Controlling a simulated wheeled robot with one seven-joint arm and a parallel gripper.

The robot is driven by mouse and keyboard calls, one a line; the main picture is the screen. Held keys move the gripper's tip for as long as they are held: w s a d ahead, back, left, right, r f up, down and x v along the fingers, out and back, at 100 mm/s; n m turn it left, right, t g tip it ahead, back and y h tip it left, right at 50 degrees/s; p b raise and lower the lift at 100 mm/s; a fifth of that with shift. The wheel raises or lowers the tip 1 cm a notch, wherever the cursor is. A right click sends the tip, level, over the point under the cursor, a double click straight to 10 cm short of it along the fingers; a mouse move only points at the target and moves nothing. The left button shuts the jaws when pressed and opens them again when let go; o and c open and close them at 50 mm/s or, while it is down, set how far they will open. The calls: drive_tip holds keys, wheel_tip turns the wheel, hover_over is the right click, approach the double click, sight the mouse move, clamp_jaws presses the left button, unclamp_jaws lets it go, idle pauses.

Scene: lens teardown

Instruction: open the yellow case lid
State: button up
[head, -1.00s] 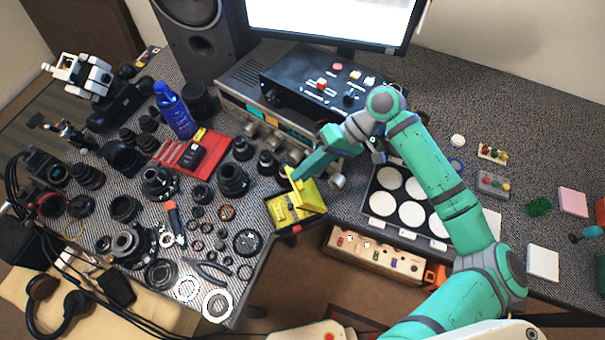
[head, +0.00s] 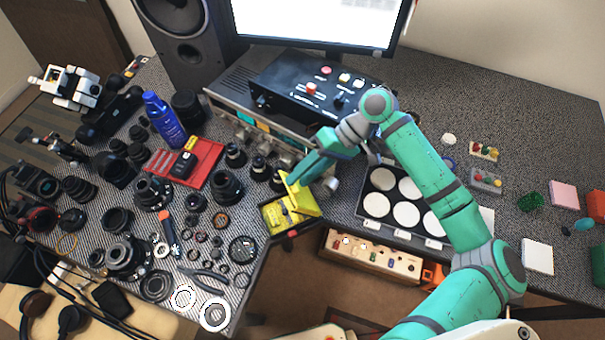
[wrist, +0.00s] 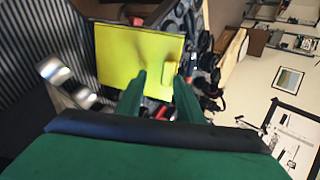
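The yellow case (head: 276,217) lies at the front edge of the desk, left of the lens tray. Its lid (head: 304,202) stands raised and tilted on the right side, so part of the inside shows. My gripper (head: 290,183) is at the lid's upper left edge. In the wrist view the lid (wrist: 120,55) is a flat yellow panel with a small raised tab (wrist: 169,74). The two green fingers (wrist: 160,82) are apart in front of it, the right fingertip close to the tab. Whether the fingers touch the lid is unclear.
A black tray with white discs (head: 375,205) is right of the case. A wooden box (head: 372,255) stands below the desk edge. Lenses and rings crowd the left; a black control box (head: 300,92) stands behind. Open floor lies in front of the case.

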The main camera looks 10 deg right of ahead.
drive_tip(key=shift+r, duration=0.25)
drive_tip(key=s+a+r, duration=0.2)
drive_tip(key=s+r, duration=1)
drive_tip(key=s, duration=0.1)
drive_tip(key=shift+s+a+r, duration=0.3)
drive_tip(key=shift+s+a, duration=0.05)
idle(0.3)
